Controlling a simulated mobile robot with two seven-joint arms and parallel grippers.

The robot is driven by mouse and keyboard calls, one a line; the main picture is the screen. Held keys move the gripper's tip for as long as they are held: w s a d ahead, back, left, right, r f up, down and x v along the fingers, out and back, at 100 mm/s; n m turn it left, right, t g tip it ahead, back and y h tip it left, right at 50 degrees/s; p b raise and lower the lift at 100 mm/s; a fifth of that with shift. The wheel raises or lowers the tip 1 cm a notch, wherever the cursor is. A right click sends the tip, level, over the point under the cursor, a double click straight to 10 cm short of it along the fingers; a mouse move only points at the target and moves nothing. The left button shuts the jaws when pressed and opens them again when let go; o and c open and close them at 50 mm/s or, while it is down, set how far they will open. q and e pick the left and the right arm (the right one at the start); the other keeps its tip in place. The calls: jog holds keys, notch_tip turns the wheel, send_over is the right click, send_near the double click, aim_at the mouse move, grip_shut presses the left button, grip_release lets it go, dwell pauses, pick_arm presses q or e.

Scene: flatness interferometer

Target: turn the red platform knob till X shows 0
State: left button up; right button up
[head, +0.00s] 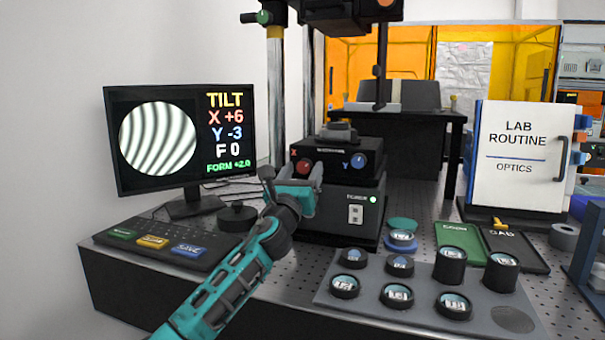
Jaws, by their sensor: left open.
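The red platform knob (304,166) is on the front of the black platform unit (340,150), beside a red X mark. My left gripper (293,178) is open, with its fingers just below and around the red knob; I cannot tell whether they touch it. The blue Y knob (358,160) is to the right on the same unit. The monitor (180,140) at the left shows curved fringes and the text TILT, X +6, Y -3, F 0, FORM +2.0. My right gripper is not in view.
A button panel (165,243) and a black round knob (238,215) are left of my arm. A grey tray (420,300) with several black-rimmed optics stands at the front right. Green and black trays (515,250) and a lab routine binder (520,155) are further right.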

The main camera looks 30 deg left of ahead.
pick_arm(q)
jog(key=shift+w, duration=0.15)
jog(key=c, duration=1)
